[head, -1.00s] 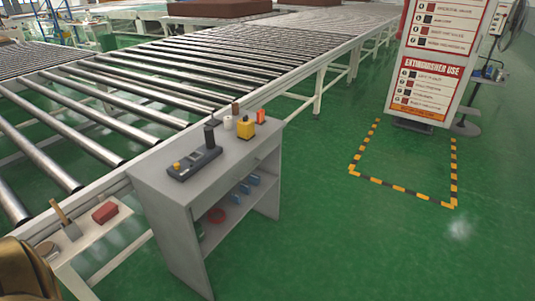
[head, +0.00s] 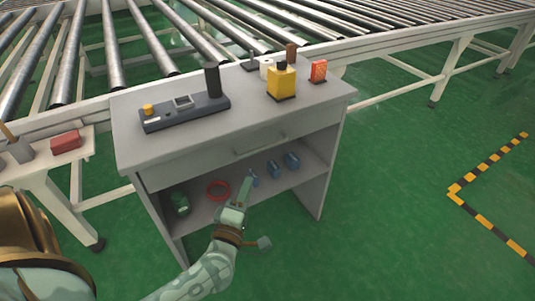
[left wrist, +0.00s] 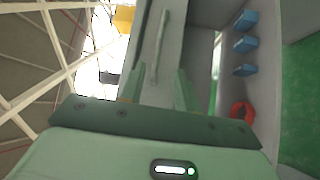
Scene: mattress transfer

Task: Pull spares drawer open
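The drawer (head: 222,157) is a grey front panel under the top of a grey cabinet, and it looks shut. Its grey bar handle (head: 260,145) runs across the panel. The handle (left wrist: 159,47) also shows in the left wrist view, ahead of the fingers and in line with the gap between them. My left gripper (head: 245,188) is in front of the cabinet, below the handle and apart from it in the picture. In the left wrist view its two fingers (left wrist: 158,88) are spread with nothing between them. My right gripper is not in view.
The cabinet top (head: 190,142) carries a dark device (head: 185,112), a yellow bottle (head: 281,82) and an orange box (head: 318,71). The open shelf below holds a red ring (head: 218,190) and blue items (head: 292,160). A roller conveyor (head: 120,60) stands behind. Green floor is clear at right.

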